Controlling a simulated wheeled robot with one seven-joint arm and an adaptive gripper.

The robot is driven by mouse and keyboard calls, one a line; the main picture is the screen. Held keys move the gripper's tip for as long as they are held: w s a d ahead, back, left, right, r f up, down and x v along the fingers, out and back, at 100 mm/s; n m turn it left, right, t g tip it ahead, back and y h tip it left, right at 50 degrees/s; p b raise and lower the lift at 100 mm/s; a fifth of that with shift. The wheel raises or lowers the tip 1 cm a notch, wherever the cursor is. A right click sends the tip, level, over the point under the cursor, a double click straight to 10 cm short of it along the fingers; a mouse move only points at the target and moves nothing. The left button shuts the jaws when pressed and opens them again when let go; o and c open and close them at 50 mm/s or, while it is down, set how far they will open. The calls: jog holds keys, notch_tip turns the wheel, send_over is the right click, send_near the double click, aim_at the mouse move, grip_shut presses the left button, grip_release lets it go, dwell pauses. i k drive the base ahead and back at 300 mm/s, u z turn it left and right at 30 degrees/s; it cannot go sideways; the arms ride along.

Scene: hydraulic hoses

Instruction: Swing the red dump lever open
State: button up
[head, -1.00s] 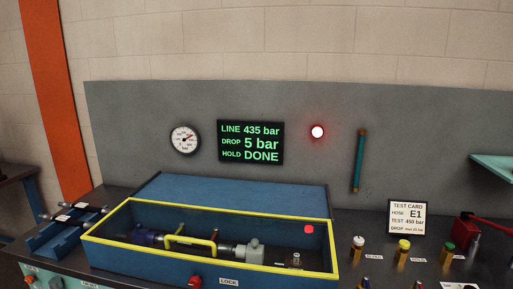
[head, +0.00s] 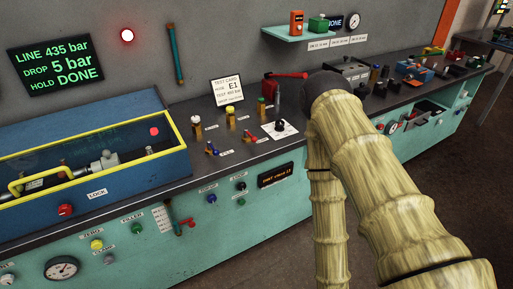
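A small red lever (head: 187,222) sticks out beside a teal vertical pipe (head: 172,218) on the bench's front panel. It lies close to level, pointing right; I cannot read a label that names it as the dump lever. Another red handle (head: 289,75) tops a red block (head: 271,91) at the back of the bench. My arm, in a tan ribbed sleeve, bends at the right of centre and runs down out of the picture. My gripper is not in view.
The blue test box (head: 100,118) with a yellow rim stands at the left, a red button (head: 65,209) by its LOCK label. The display (head: 56,64) reads LINE 435 bar, DROP 5 bar, HOLD DONE. The red lamp (head: 127,35) is lit. Several knobs line the front panel.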

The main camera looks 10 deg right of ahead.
aim_at(247, 134)
jog(key=u, duration=0.85)
jog(key=i, duration=0.6)
jog(key=z, duration=1.4)
